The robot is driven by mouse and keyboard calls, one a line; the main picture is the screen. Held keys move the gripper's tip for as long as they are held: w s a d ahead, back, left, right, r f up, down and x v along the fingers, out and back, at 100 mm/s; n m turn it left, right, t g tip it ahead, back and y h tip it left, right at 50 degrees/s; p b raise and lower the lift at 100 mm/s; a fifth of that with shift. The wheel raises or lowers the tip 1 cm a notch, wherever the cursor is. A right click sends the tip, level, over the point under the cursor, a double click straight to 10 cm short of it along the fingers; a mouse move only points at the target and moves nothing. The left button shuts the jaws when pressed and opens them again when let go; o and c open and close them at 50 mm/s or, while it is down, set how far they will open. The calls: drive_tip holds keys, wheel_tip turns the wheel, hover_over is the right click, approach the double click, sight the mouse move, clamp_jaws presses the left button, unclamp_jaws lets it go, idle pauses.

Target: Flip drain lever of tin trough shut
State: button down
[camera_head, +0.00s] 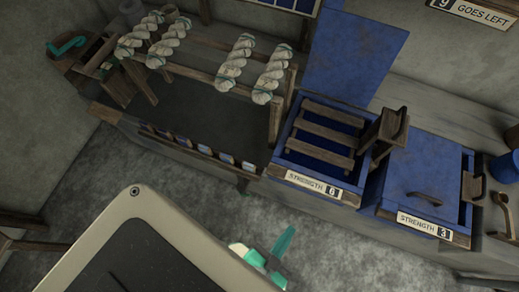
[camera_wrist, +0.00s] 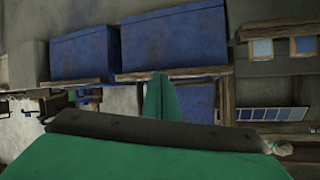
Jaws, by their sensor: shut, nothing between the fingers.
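My gripper (camera_head: 284,242) is shut and empty, at the bottom centre of the head view, over the grey floor in front of the bench. Its green fingers also show in the wrist view (camera_wrist: 160,100), pressed together and pointing away. A dark grey basin (camera_head: 215,115), possibly the tin trough, lies under a wooden rack of skeins at upper left.
Blue vats stand right of the basin: one open with wooden slats (camera_head: 325,132), marked STRENGTH 6, and one lidded (camera_head: 425,180), marked STRENGTH 3. Pale skeins (camera_head: 233,62) hang on the rack. A teal-handled tool (camera_head: 67,46) is at upper left. The floor (camera_head: 190,195) before the bench is clear.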

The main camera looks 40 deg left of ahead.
drive_tip(key=w+a+f+m+g+y, duration=0.15)
drive_tip(key=f+m+g, duration=0.25)
drive_tip(key=f, duration=1)
drive_tip(key=w+f+m+g+y, duration=0.15)
drive_tip(key=f+m+g, duration=0.25)
drive_tip(key=f, duration=1)
drive_tip(key=w+a+f+m+g+y, duration=0.4)
drive_tip(key=w+a+m+g+y, duration=0.15)
drive_tip(key=w+a+m, duration=0.2)
drive_tip(key=s+a+f, duration=0.1)
drive_tip(key=a+f, duration=0.4)
drive_tip(key=a, duration=0.5)
drive_tip(key=shift+a+f+g, duration=0.15)
drive_tip(key=shift+f+g, duration=0.25)
drive_tip(key=shift+g, duration=0.05)
drive_tip(key=shift+n, duration=0.25)
